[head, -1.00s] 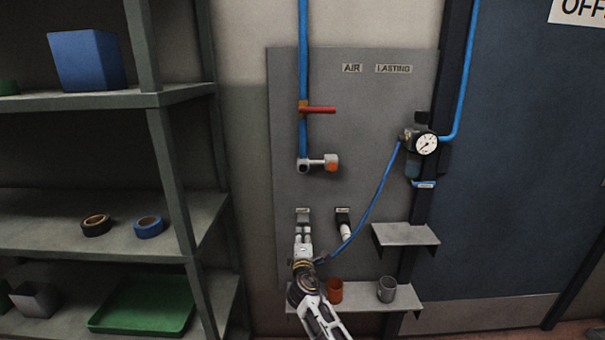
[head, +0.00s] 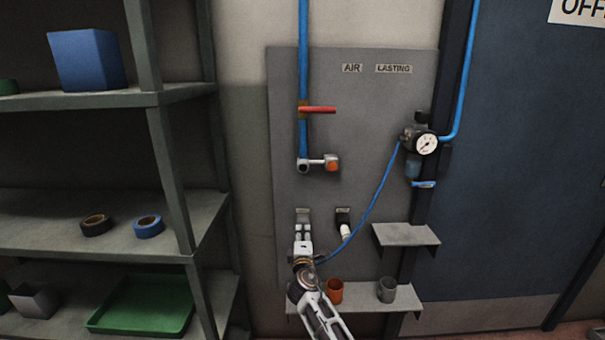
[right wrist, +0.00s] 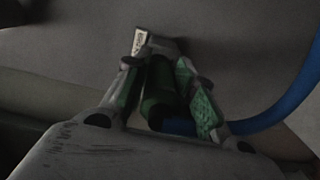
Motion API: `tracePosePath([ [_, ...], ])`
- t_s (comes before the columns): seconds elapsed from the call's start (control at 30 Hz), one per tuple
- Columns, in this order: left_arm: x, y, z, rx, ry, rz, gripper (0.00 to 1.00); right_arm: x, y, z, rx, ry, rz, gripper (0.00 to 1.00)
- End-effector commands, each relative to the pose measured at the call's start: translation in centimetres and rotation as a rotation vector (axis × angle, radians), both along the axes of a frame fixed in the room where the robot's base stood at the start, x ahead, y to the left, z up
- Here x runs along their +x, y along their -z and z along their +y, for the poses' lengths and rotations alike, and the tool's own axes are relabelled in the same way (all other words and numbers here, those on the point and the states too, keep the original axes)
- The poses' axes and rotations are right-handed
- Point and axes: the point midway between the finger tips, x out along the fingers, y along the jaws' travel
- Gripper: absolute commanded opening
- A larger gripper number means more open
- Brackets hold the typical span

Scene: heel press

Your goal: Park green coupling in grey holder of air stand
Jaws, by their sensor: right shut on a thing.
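My right gripper (head: 303,230) is just below the grey holder (head: 302,213) on the air stand (head: 375,115). In the right wrist view its fingers (right wrist: 167,90) are shut on the green coupling (right wrist: 158,88), with a blue hose (right wrist: 270,118) running off to the right. The labelled grey holder (right wrist: 155,45) shows just beyond the coupling's far end. The fingers partly hide the coupling, and I cannot tell whether it touches or sits in the holder. My left gripper is not in view.
A dark holder (head: 343,214) with a white fitting (head: 346,232) is right of the grey one. Below, a shelf (head: 407,300) carries an orange cup (head: 335,291) and a grey cup (head: 387,289). A small bracket shelf (head: 405,235) juts out at right.

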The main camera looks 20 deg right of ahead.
Motion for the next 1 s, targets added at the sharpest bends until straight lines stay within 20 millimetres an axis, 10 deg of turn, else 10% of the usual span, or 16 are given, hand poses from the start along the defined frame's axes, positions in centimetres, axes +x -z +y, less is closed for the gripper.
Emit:
tracePosePath([
  [1.0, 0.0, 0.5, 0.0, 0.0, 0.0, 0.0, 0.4, 1.2, 0.0, -0.3, 0.0, 0.0, -0.001, 0.0],
])
